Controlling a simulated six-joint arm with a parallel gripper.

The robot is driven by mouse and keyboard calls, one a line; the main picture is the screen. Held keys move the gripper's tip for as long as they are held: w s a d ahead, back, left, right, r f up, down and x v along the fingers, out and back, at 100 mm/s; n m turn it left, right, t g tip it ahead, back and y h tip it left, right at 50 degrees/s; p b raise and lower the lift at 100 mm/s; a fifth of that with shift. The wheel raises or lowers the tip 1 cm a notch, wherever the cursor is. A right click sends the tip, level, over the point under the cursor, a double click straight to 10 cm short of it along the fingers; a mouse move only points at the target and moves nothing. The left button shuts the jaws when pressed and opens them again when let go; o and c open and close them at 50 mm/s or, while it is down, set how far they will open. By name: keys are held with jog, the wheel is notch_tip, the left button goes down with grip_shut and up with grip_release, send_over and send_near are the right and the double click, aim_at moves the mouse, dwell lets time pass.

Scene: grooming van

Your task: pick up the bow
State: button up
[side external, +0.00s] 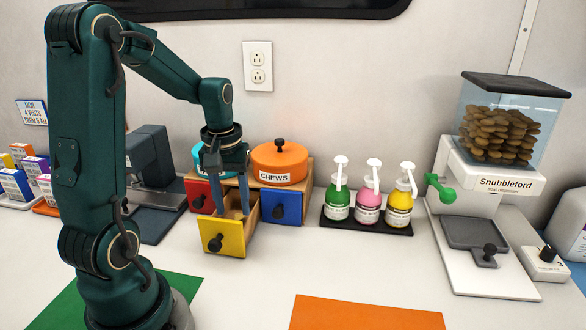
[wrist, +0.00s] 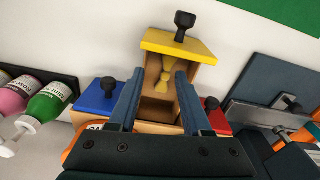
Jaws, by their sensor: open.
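A small yellow bow (wrist: 165,74) lies inside the pulled-out yellow drawer, between my fingers as the wrist view shows it. The yellow drawer (side external: 222,239) has a light wooden inside and a black knob, and it also shows in the wrist view (wrist: 180,45). My gripper (side external: 232,212) is open and points down into the drawer, with one blue finger on each side. In the wrist view the two fingers (wrist: 160,76) are apart with nothing held between them. In the side external view the bow is hard to make out behind the drawer front and fingers.
A red drawer (side external: 199,194) and a blue drawer (side external: 281,206) are shut beside the yellow one. An orange pot marked CHEWS (side external: 279,163) stands on top of the cabinet. Several pump bottles (side external: 368,200) stand on a black tray to the right. The front counter is mostly clear.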

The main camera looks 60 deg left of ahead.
jog(key=shift+s+a+f+n, duration=0.4)
jog(key=shift+s+a+f, duration=0.1)
jog(key=shift+s+f, duration=0.15)
jog(key=shift+f, duration=2.55)
grip_shut()
